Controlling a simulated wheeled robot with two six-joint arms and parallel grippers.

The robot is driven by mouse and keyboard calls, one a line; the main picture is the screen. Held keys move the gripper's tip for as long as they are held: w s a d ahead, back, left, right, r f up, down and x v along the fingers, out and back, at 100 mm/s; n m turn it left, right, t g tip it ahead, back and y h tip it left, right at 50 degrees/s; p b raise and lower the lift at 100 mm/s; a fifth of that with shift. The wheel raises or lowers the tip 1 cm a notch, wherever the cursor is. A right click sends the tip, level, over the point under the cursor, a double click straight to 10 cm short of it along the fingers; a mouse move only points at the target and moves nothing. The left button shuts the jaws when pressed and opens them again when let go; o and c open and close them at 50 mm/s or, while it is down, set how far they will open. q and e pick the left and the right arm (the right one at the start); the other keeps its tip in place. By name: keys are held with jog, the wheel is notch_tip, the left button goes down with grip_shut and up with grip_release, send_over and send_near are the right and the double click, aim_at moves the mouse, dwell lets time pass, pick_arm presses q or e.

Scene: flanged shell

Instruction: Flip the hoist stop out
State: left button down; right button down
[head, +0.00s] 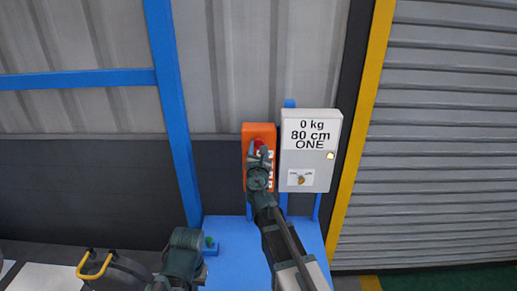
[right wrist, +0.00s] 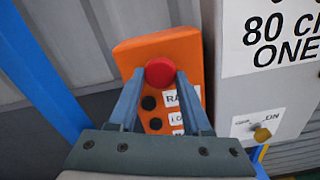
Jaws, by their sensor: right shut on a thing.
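The hoist stop is a round red button (right wrist: 160,73) near the top of an orange control box (right wrist: 185,48). In the head view the button (head: 258,144) shows just past my right gripper, on the orange box (head: 262,129) at the wall. My right gripper (right wrist: 160,78) is shut on the red button, one finger on each side of it. Black buttons and white labels sit below the button, partly hidden by the fingers. A dark part of my left arm (head: 184,252) shows at the bottom of the head view, but no left fingers show.
A grey cabinet (head: 325,170) stands close right of the orange box, marked "0 kg 80 cm ONE", with a rotary switch (head: 301,179). A blue post (head: 176,120) rises to the left. A blue surface (head: 230,262) lies below. A yellow handle (head: 92,268) shows at lower left.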

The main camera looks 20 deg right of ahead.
jog(key=shift+s+a, duration=0.2)
jog(key=shift+s, duration=0.5)
jog(key=shift+w, duration=0.1)
jog(key=shift+c, duration=1.6)
grip_release()
jog(key=shift+s, duration=0.2)
